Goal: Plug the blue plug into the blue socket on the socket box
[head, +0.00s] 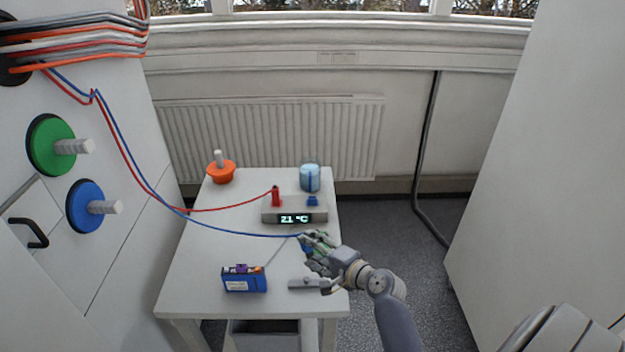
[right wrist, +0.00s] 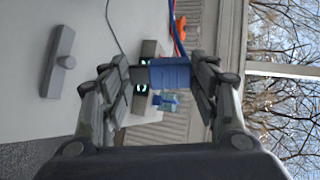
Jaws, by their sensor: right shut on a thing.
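My right gripper (head: 313,244) is over the right part of the white table, in front of the socket box. It is shut on the blue plug (right wrist: 170,73), which sits between its fingers in the right wrist view; in the head view the fingers mostly hide the plug. A blue cable runs left from it. The grey socket box (head: 268,216) shows a lit display. A red plug (head: 276,196) stands upright in its left socket. The blue socket (head: 313,201) is at its right end, free, and farther back than my gripper. My left gripper is not in view.
On the table (head: 190,268) are a blue battery pack (head: 245,280), a grey handle-like piece (head: 308,284), an orange knob (head: 221,172) and a light blue cylinder (head: 310,177). Red and blue cables hang from the cabinet at left. The table's left front is clear.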

